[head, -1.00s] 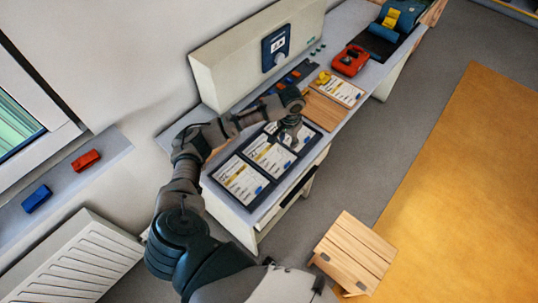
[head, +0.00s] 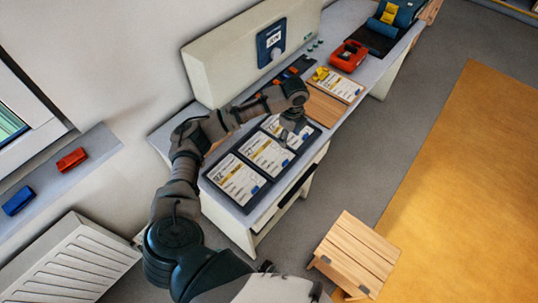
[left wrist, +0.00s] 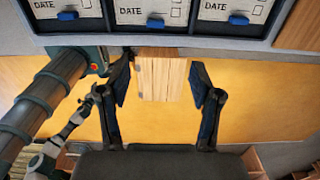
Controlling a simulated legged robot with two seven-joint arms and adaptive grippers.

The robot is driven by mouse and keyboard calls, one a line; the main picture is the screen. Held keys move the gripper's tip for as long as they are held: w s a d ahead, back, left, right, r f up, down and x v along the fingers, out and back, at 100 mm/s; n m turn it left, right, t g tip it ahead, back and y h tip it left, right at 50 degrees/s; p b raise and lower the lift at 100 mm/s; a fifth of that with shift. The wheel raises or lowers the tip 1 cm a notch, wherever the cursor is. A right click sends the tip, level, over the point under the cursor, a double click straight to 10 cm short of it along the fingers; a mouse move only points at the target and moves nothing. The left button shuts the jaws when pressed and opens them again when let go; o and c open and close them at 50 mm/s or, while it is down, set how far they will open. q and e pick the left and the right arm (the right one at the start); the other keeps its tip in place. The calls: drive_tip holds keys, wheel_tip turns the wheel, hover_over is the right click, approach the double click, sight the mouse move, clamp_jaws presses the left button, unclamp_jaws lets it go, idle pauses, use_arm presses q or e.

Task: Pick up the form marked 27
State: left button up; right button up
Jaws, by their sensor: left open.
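Three paper forms lie in a dark tray (head: 246,206) with compartments on the desk: a left form (head: 236,181), a middle form (head: 266,155) and a right form (head: 273,126). Their large marks are too small to read surely, so I cannot tell which is 27. In the left wrist view the lower edges of the forms show at the top, with "DATE" and blue tabs (left wrist: 239,19). My left gripper (head: 293,128) is above the right form, partly hiding it. In the left wrist view its two fingers (left wrist: 160,85) are spread, with nothing held between them.
Another form (head: 343,86) and a red device (head: 349,56) are farther along the desk (head: 327,138). A grey panel (head: 228,62) stands along the desk's back. A wooden stool (head: 357,250) stands on the floor in front. Red (head: 72,159) and blue (head: 19,201) items lie on the sill.

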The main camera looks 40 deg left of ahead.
use_arm(q)
hover_over(286, 162)
drive_tip(key=f, duration=0.6)
drive_tip(key=w+f, duration=0.1)
drive_tip(key=f, duration=0.2)
drive_tip(key=shift+a+f+b, duration=0.25)
drive_tip(key=shift+a+b, duration=0.05)
drive_tip(key=shift+s+d+f, duration=0.1)
drive_tip(key=shift+d+f, duration=0.05)
drive_tip(key=shift+f, duration=0.4)
drive_tip(key=f, duration=0.4)
drive_tip(key=shift+s+d+f, duration=0.2)
drive_tip(key=shift+s+f, duration=0.05)
drive_tip(key=shift+s, duration=0.1)
drive_tip(key=shift+f, duration=0.25)
drive_tip(key=shift+a, duration=0.15)
drive_tip(key=c, duration=1)
drive_tip(key=shift+c, duration=0.2)
use_arm(e)
drive_tip(key=w, duration=0.2)
drive_tip(key=shift+w+a+r, duration=0.25)
drive_tip(key=shift+w+a, duration=0.05)
drive_tip(key=shift+a, duration=0.05)
